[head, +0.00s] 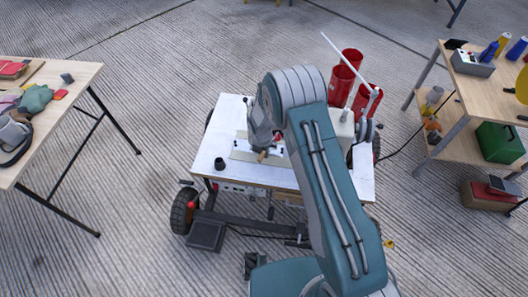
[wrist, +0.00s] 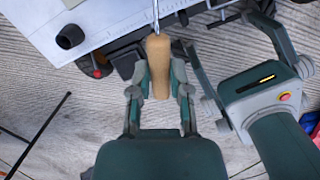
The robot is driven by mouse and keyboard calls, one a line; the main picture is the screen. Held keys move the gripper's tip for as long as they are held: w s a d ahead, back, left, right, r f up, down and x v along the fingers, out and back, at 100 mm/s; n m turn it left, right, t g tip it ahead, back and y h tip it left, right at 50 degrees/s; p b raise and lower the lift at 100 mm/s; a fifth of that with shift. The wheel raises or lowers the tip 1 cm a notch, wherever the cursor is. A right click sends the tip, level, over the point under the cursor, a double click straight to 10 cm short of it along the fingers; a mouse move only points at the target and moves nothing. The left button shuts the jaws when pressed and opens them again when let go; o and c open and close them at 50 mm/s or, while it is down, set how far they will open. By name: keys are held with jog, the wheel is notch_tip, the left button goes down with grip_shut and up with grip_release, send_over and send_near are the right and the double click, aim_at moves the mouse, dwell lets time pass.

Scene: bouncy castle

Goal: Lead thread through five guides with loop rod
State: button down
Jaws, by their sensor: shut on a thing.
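My gripper (wrist: 161,88) is shut on the wooden handle (wrist: 158,52) of the loop rod. The thin metal shank (wrist: 156,14) runs up from the handle and out of the top of the wrist view, so its tip is hidden there. In the head view the handle (head: 262,156) shows below my gripper (head: 266,146), over the white-topped cart (head: 208,140). A pale plate (head: 241,154) with small dark parts lies on the cart top under my gripper. My arm covers much of it. I cannot make out the thread or the single guides.
Several red cylinders (head: 340,84) stand at the cart's back right, near a pale machine block (head: 341,128) and a slanting white rod (head: 338,52). A small black cup (head: 220,163) stands at the front left. Cluttered tables stand left (head: 70,75) and right (head: 432,82).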

aim_at(258, 161)
dwell(0.5)
jog(key=s+a, duration=0.1)
jog(key=s, duration=0.1)
jog(key=s+a, duration=0.1)
jog(key=s, duration=0.1)
jog(key=shift+s+a+f, duration=0.1)
jog(key=shift+a+f, duration=0.15)
jog(key=shift+a, duration=0.05)
dwell(0.7)
jog(key=shift+d+r+m, duration=0.25)
jog(key=shift+d+m, duration=0.05)
jog(key=shift+m, duration=0.2)
jog(key=d+r+m+g, duration=0.1)
jog(key=d+r+m, duration=0.7)
jog(key=m, duration=0.6)
jog(key=d+r+m+g, duration=0.1)
jog(key=d+r+m, duration=0.6)
jog(key=m, duration=0.7)
jog(key=shift+w+d+r+m+y, duration=0.35)
jog(key=shift+w+d+m, duration=0.1)
jog(key=shift+d, duration=0.55)
